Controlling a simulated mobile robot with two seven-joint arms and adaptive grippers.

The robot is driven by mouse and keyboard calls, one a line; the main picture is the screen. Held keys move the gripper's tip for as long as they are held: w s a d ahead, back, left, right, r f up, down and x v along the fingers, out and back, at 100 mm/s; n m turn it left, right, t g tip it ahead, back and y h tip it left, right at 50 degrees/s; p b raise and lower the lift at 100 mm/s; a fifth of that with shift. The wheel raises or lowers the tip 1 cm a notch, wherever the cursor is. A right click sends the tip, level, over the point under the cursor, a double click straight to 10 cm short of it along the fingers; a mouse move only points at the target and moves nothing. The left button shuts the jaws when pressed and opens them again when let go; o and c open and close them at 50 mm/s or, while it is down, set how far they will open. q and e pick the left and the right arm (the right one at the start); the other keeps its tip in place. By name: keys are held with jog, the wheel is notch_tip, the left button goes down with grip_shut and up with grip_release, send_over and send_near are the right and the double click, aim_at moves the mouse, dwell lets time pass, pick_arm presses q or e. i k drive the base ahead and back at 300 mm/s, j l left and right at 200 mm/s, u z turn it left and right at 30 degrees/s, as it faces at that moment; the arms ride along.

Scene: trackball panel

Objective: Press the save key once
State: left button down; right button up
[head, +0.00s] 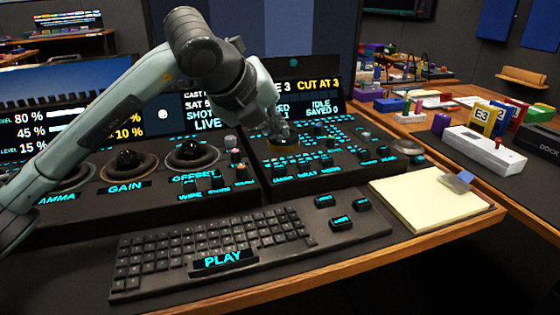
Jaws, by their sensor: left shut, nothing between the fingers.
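Three separate dark keys with cyan labels stand to the right of the keyboard: a left key (324,200), a front key (341,222) and a right key (362,203). Their labels are too small to read surely, so I cannot tell which is the save key. My left gripper (281,137) is shut and empty. It points down over the right control panel (345,172), behind these keys, and hides part of the panel. I cannot tell whether it touches the panel. A screen (318,106) behind reads "IDLE" and "SAVED 0". My right gripper is not in view.
The keyboard (215,240) with a "PLAY" label lies in front. Trackballs (128,160) stand on the left panel. A yellow notepad (428,202) lies on the right. A dock (482,148) and coloured cards crowd the right table. Space above the keys is clear.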

aim_at(342, 223)
jog(key=k, duration=1.5)
